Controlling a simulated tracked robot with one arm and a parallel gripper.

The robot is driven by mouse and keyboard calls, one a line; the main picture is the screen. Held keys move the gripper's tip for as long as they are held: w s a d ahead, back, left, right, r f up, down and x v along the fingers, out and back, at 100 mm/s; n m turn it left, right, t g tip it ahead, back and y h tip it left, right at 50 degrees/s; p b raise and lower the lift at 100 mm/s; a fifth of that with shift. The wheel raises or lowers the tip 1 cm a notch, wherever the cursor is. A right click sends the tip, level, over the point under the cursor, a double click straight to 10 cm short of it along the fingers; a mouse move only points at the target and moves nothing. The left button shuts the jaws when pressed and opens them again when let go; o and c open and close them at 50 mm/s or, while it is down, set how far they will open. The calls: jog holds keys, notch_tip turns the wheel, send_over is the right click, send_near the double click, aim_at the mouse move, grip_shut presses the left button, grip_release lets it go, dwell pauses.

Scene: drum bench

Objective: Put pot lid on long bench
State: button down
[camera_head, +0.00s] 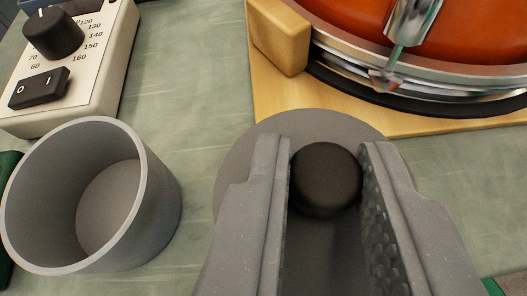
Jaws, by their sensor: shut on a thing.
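The pot lid (238,158) is a grey disc with a round black knob (326,177). My gripper (327,160) is over the lid, with its two grey fingers shut on the knob from left and right. The fingers hide much of the lid's lower part. The lid is above the greenish bench top (205,70); I cannot tell whether it touches it. I cannot tell whether this surface is the long bench.
An open grey pot (160,195) stands at the left. Behind it is a cream control box (108,60) with a black dial and switch. A wooden board (275,100) carrying an orange drum (475,30) lies at the upper right. Bare surface shows between box and board.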

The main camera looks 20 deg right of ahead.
aim_at(300, 258)
jog(key=shift+w+f, duration=0.1)
jog(key=shift+w, duration=0.35)
notch_tip(300, 258, down, 4)
jog(key=shift+r, duration=0.25)
jog(key=shift+s, duration=0.1)
jog(key=shift+f+b, duration=0.25)
jog(key=shift+b, duration=0.55)
jog(key=c, duration=1.3)
grip_release()
jog(key=shift+r, duration=0.15)
jog(key=shift+a+r+p, duration=0.1)
jog(key=shift+r+p, duration=0.25)
jog(key=shift+p, duration=0.45)
jog(key=v, duration=1.1)
jog(key=shift+s+a, duration=0.2)
jog(key=shift+s, duration=0.15)
